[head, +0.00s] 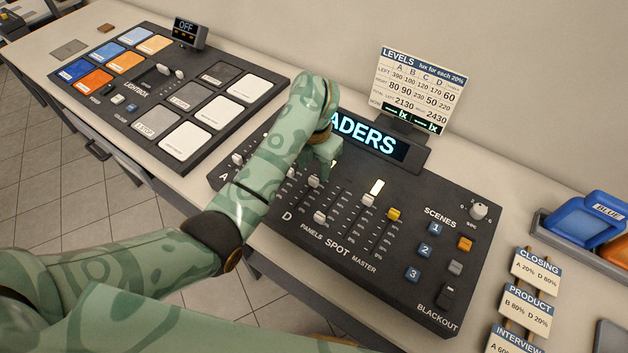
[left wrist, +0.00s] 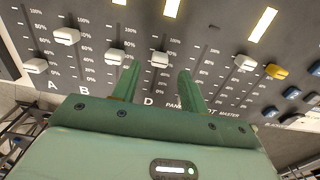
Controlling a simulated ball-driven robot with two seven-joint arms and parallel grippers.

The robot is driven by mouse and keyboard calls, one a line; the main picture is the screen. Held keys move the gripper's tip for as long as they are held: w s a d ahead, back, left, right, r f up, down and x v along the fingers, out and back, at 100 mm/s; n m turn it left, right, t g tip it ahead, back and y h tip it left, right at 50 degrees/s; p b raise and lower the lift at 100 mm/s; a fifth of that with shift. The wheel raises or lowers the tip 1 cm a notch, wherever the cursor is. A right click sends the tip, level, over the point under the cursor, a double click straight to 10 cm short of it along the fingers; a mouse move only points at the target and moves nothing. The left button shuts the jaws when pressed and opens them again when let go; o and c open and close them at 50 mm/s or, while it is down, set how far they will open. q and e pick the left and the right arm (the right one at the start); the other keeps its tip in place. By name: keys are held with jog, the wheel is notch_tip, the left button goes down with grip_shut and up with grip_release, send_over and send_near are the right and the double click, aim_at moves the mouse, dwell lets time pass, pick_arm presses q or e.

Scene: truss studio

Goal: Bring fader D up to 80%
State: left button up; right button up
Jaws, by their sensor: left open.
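The black fader console (head: 420,225) fills the middle of the head view. Fader D's white cap (head: 314,181) stands near the middle of its slot, below 80%; it also shows in the left wrist view (left wrist: 160,59). My left gripper (head: 320,160) is over the console, just above the cap in the picture. In the left wrist view its open fingers (left wrist: 158,70) appear on either side of cap D, with nothing held. I cannot tell whether they touch it. My arm hides part of the A to C faders in the head view. My right gripper is out of view.
Caps B (left wrist: 66,36) and C (left wrist: 115,57) lie left of D, with the spot cap (head: 368,200) and yellow master cap (head: 393,214) right. The low panels cap (head: 319,216) is close to D. A levels card (head: 422,88) stands behind; a lightbox panel (head: 215,130) lies left.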

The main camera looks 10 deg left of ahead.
aim_at(314, 179)
pick_arm(q)
notch_tip(314, 179, down, 4)
jog(key=shift+f+b, duration=0.15)
jog(key=shift+b, duration=0.4)
grip_shut()
jog(key=shift+w+d, duration=0.1)
jog(key=shift+w, duration=0.25)
grip_release()
notch_tip(314, 179, up, 16)
jog(key=p, duration=0.7)
jog(key=shift+r+p, duration=0.25)
jog(key=shift+p, duration=0.05)
